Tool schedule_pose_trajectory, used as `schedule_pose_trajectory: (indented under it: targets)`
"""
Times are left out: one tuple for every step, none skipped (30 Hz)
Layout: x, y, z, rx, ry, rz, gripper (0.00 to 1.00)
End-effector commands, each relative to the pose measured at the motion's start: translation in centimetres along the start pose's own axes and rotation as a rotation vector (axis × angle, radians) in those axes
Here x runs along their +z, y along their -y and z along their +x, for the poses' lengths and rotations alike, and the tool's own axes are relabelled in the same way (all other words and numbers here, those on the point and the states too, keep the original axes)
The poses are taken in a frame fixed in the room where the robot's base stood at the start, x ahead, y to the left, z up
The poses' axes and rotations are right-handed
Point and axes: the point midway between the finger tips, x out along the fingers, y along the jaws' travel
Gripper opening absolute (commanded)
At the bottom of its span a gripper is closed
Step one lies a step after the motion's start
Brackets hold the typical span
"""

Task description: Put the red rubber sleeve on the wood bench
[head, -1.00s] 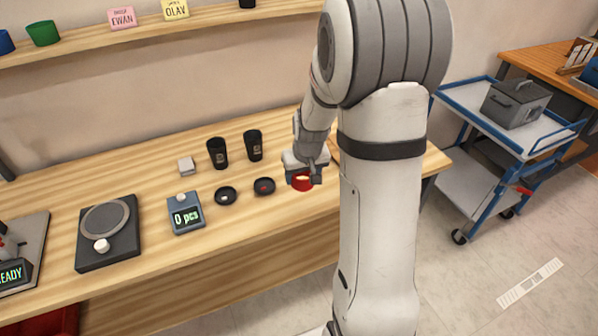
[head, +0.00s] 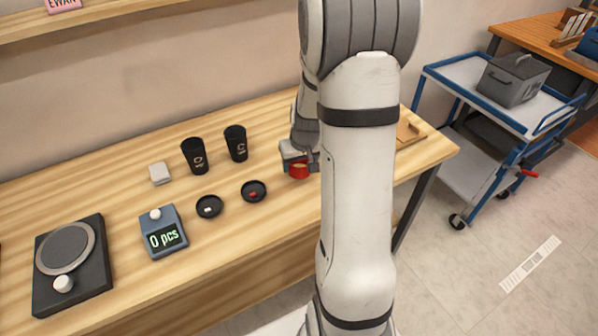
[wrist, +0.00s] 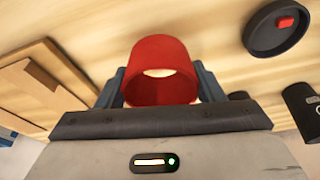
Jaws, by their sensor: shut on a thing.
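The red rubber sleeve (head: 299,171) is a short open ring held in my gripper (head: 299,165). In the wrist view the sleeve (wrist: 161,72) sits between the two fingers of my gripper (wrist: 162,85), and light wood shows through its opening. The fingers are shut on it. The wood bench (head: 110,205) lies beneath, a long light-wood top. I cannot tell whether the sleeve touches the bench top or hangs a little above it. My arm hides part of the bench to the right of the sleeve.
Two black cups (head: 236,143) and two dark lids (head: 253,191) stand left of my gripper. A counter reading 0 pcs (head: 163,232) and a black turntable device (head: 74,262) are further left. A wooden piece (head: 409,131) lies near the bench's right end. A blue cart (head: 500,119) stands beyond.

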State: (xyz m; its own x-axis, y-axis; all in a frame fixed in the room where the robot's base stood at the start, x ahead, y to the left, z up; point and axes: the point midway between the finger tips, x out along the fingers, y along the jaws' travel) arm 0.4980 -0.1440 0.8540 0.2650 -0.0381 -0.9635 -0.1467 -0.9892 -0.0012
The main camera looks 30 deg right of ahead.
Motion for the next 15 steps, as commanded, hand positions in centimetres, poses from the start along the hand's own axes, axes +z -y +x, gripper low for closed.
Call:
schedule_pose_trajectory:
  targets:
    - [0.2, -0.1, 0.5, 0.000, 0.002, 0.003, 0.40]
    - [0.4, -0.1, 0.8, 0.000, 0.004, 0.004, 0.40]
    - [0.6, -0.2, 1.4, 0.000, 0.005, 0.005, 0.40]
    - [0.7, -0.2, 1.9, 0.000, 0.004, 0.005, 0.40]
    - [0.8, -0.2, 2.3, 0.000, 0.005, 0.006, 0.40]
    - [1.0, -0.2, 2.9, 0.001, 0.005, 0.006, 0.40]
    - [1.0, -0.2, 3.2, 0.001, 0.004, 0.007, 0.40]
    - [1.1, -0.2, 3.3, 0.001, 0.003, 0.006, 0.40]
    - [1.1, -0.3, 3.4, 0.002, 0.002, 0.006, 0.40]
    - [1.1, -0.3, 3.4, 0.002, 0.001, 0.006, 0.40]
    - [1.0, -0.3, 3.4, 0.002, 0.000, 0.006, 0.40]
    - [1.0, -0.3, 3.3, 0.002, 0.000, 0.006, 0.40]
    - [1.0, -0.3, 3.3, 0.002, 0.000, 0.007, 0.40]
    - [1.0, -0.3, 3.3, 0.002, 0.000, 0.007, 0.40]
    - [1.0, -0.3, 3.4, 0.002, 0.000, 0.007, 0.40]
